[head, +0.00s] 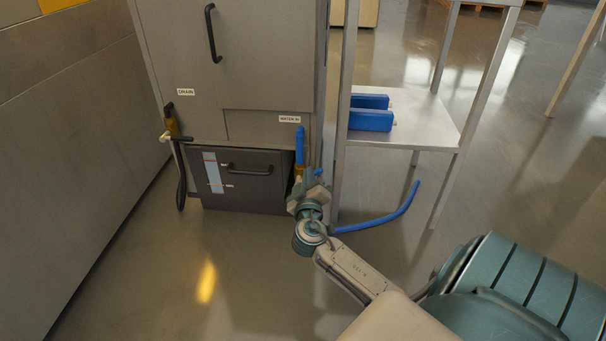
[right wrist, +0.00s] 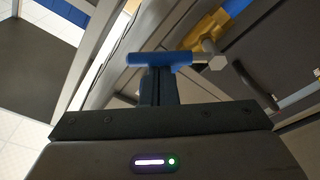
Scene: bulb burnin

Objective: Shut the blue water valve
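In the right wrist view the blue handle (right wrist: 150,59) lies across the tips of my right gripper (right wrist: 159,72), and the brass body (right wrist: 207,30) is just beyond. The two dark fingers look shut together, with the handle at their tips. I cannot tell whether they touch it. My left gripper is out of view.
A grey cabinet (head: 262,50) carries the valve, with a dark drawer (head: 245,190) below. The drain valve (head: 171,120) and a black hose are at its left. A metal rack (head: 425,125) stands close at right. A blue hose (head: 385,217) lies on the floor.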

